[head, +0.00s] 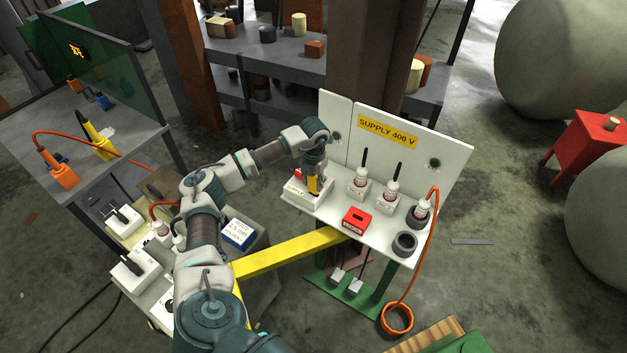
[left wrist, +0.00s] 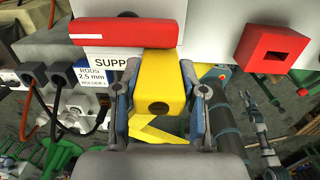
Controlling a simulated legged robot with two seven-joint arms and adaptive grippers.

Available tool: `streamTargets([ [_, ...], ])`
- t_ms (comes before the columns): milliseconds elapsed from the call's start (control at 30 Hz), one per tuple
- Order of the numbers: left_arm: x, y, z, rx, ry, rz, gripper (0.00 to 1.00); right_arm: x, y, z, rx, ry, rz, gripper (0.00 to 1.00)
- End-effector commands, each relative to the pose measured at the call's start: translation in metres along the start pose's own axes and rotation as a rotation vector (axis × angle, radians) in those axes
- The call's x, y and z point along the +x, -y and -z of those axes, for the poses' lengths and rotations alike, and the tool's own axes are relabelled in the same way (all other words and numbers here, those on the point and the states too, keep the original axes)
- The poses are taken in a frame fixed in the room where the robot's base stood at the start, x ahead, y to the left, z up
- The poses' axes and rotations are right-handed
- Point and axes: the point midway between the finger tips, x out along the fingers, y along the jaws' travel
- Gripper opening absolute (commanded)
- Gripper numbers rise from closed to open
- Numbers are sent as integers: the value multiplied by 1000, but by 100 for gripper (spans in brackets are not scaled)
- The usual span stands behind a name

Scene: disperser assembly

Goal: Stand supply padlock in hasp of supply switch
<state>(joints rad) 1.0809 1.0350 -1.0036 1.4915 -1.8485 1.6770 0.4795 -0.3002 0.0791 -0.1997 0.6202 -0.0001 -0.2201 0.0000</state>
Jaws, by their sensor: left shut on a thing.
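The supply switch (head: 305,196) is a white box with a "SUPPLY" label at the left end of the white panel's shelf. Its red handle (left wrist: 125,32) lies across the top of the left wrist view. My left gripper (head: 314,184) is shut on a yellow block (left wrist: 160,85), which I take to be the supply padlock; it has a dark round hole in its near face. The padlock (head: 313,186) is upright against the switch, right below the red handle. Its shackle and the hasp are hidden, so I cannot tell whether they are engaged. My right gripper does not show clearly.
White bottle-like plugs (head: 391,194) and a dark ring (head: 404,244) stand further right. The upright panel (head: 440,160) backs the shelf. An orange cable (head: 432,235) hangs at its right edge.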

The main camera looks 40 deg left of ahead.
Motion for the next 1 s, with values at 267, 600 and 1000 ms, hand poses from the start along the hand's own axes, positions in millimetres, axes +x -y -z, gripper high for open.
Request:
streamTargets([
  [267, 8, 0, 0, 0, 1, 1, 0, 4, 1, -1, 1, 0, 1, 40],
  [600, 15, 0, 0, 0, 0, 1, 0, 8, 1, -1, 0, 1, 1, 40],
  [1000, 15, 0, 0, 0, -1, 1, 70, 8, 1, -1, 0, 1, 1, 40],
])
